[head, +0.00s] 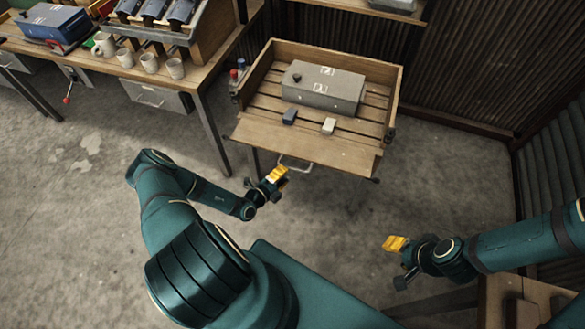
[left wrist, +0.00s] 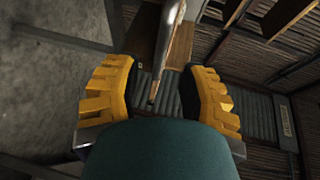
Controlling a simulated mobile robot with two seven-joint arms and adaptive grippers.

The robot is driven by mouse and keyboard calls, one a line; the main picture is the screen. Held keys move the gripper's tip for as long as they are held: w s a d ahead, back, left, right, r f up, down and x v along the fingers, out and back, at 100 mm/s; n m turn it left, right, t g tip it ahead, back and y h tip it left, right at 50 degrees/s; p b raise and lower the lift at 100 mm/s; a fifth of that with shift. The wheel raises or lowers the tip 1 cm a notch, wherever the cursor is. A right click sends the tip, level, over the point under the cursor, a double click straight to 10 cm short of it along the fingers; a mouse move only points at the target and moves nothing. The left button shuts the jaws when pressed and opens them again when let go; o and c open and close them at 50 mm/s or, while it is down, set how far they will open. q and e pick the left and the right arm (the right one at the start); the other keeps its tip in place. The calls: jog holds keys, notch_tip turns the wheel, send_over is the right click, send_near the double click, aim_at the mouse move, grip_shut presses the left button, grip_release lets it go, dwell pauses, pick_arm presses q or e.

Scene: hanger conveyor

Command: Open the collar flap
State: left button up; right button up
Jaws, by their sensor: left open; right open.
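The wooden collar (head: 397,85) stands on a cart-like stand, with low walls around a slatted floor. The pale board along its near side (head: 300,146) looks like the flap; I cannot tell whether it is upright or folded down. A metal handle (head: 293,165) shows below that board. My left gripper (head: 277,175) is open, just below and left of the handle. In the left wrist view its yellow fingers (left wrist: 158,95) stand wide apart, with a narrow bar beyond them. My right gripper (head: 396,244) is open and empty, well right of and nearer than the collar.
A grey box (head: 325,87) and two small blocks, dark (head: 289,117) and pale (head: 329,126), sit inside the collar. A workbench (head: 205,75) with several mugs stands at the left. Corrugated walls (head: 475,60) close the back right. Concrete floor is free in front.

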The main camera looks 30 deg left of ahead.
aim_at(291, 168)
pick_arm(q)
jog(key=shift+x, duration=2.55)
jog(key=shift+r, duration=0.1)
grip_shut()
